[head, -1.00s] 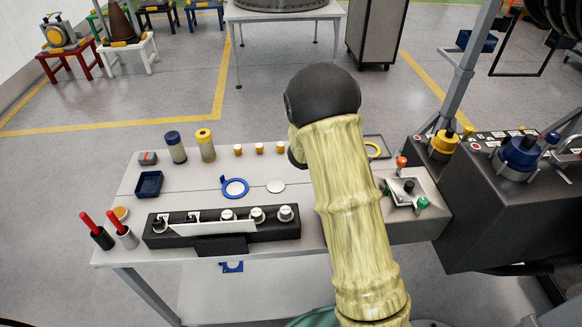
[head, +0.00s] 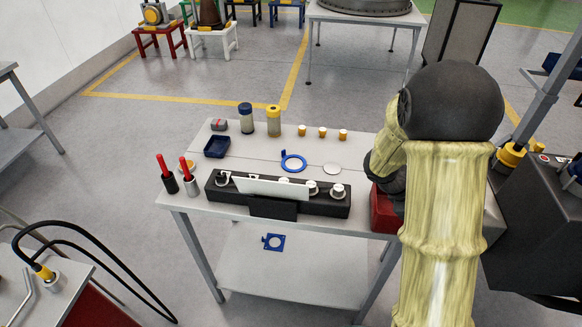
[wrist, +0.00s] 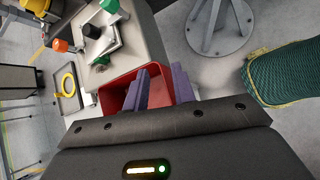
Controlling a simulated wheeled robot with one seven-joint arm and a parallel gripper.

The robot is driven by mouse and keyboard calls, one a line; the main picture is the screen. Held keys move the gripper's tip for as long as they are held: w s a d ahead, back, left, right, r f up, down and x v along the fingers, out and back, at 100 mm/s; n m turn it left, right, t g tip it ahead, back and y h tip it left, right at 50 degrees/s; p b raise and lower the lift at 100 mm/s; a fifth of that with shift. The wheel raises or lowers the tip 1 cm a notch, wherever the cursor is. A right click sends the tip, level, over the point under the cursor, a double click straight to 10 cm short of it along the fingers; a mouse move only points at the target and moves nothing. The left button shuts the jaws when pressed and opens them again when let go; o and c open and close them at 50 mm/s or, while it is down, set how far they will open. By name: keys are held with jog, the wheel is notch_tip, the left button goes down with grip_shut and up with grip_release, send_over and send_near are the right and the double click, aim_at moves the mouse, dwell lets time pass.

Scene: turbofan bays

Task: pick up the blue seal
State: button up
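A blue ring with a small tab (head: 293,163), which looks like the blue seal, lies flat on the white table top (head: 260,150) in the head view. A second blue piece, a square plate with a hole (head: 273,242), lies on the table's lower shelf. I cannot be sure which one is the seal. My gripper (wrist: 160,88) shows in the wrist view with its two purple fingers apart and nothing between them. It is above or in front of a red bin (wrist: 120,92), away from both blue pieces. In the head view my arm hides the fingers.
A black rack with white knobs (head: 320,203) stands at the table's front. A blue tray (head: 217,147), two canisters (head: 246,119) and several small yellow-topped cups (head: 322,132) stand around the ring. The red bin (head: 384,212) is at the table's right end. Black hoses (head: 100,250) curve at lower left.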

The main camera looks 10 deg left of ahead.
jog(key=s+a+f+m+t+y+b, duration=0.1)
jog(key=s+a+f+m+y+b, duration=0.2)
jog(key=s+a+m, duration=0.9)
jog(key=shift+s+f+m+t+y+b, duration=0.35)
jog(key=shift+s+m+y+b, duration=0.5)
jog(key=shift+m+y+b, duration=1.3)
jog(key=shift+o, duration=0.2)
jog(key=shift+r+n+y+p, duration=0.1)
jog(key=shift+n+y+p, duration=0.25)
jog(key=shift+n+y, duration=0.3)
